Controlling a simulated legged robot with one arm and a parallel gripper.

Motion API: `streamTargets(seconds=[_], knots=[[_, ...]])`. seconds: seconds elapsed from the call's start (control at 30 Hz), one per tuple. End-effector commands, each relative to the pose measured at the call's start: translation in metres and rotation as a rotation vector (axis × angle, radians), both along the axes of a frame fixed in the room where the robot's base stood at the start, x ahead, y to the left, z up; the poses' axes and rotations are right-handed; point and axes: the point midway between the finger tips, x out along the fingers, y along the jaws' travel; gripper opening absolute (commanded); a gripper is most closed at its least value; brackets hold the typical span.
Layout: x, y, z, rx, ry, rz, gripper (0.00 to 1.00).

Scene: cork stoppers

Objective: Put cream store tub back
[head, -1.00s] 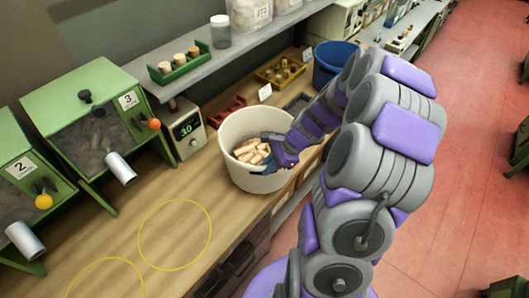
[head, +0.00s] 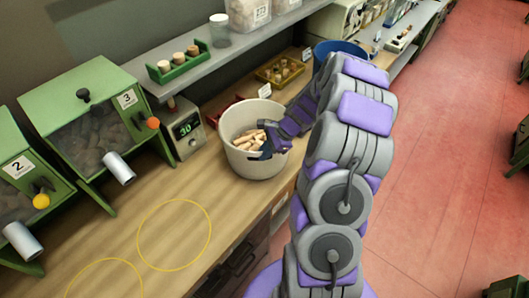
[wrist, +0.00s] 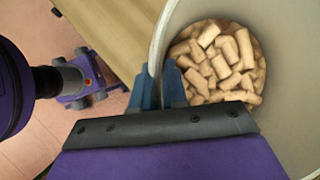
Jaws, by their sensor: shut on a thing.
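The cream tub (head: 253,172) stands at the bench's right part, beside the device with a green "30" display, and holds several cork stoppers (head: 247,140). In the wrist view the tub's wall (wrist: 298,60) and the corks (wrist: 222,62) fill the right side. My gripper (head: 266,147) is at the tub's right side near the rim. In the wrist view its blue fingers (wrist: 160,84) are shut on the tub's wall, one on each side of it. Whether the tub's base touches the bench is hard to tell.
Yellow circles (head: 174,200) mark the clear wooden bench top (head: 120,240) at front left. Green dispensers (head: 90,115) stand at left. The display device (head: 186,130) is close to the tub's left. A blue bin (head: 335,50), a yellow tray (head: 279,69) and a red rack (head: 225,108) are behind.

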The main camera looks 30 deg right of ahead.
Motion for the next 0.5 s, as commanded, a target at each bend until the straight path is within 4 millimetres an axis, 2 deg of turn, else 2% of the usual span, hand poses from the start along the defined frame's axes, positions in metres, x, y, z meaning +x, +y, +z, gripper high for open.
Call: streamTargets(seconds=[0.23,0.27,0.5], knots=[[0.0008,-0.0005,-0.0011,-0.001,-0.003,-0.002,0.00],[0.0006,-0.0005,-0.0012,-0.002,-0.002,-0.002,0.15],[0.0008,-0.0005,-0.0014,-0.002,-0.002,-0.002,0.38]])
